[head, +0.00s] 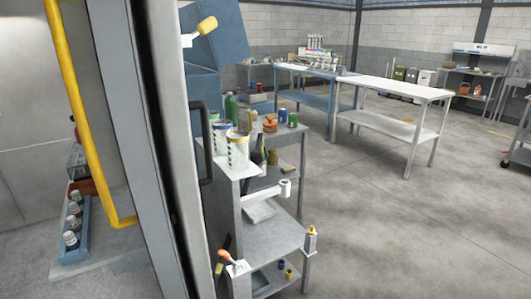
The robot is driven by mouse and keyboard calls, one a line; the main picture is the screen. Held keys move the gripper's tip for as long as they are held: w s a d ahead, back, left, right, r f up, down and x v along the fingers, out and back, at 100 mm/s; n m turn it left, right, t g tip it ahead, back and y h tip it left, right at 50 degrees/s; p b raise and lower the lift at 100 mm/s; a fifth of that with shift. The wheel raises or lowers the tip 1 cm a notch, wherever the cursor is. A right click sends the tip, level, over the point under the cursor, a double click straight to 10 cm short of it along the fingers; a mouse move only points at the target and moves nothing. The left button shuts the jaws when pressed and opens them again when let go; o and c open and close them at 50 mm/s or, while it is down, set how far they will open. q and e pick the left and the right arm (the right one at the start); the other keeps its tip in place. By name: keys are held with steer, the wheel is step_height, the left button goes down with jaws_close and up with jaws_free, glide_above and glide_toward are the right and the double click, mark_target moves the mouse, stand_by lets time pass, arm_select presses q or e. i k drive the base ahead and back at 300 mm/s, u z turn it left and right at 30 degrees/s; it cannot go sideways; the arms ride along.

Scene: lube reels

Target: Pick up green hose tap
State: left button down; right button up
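I cannot pick out a green hose tap for certain in the head view. Green things that show are a tall green bottle (231,108) and a small green can (293,119), both on the grey workbench (292,139) beyond the near cart. Neither of my grippers can be made out in the view.
A tall grey post (145,150) with a yellow pipe (66,75) blocks the left. A grey cart (262,235) carries white tubs (238,151). A blue tray (75,245) holds several small jars.

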mark_target(262, 148)
steer(key=z, duration=1.2)
steer(key=i, duration=5.95)
steer(key=u, duration=4.85)
steer(key=i, duration=0.15)
steer(key=z, duration=0.4)
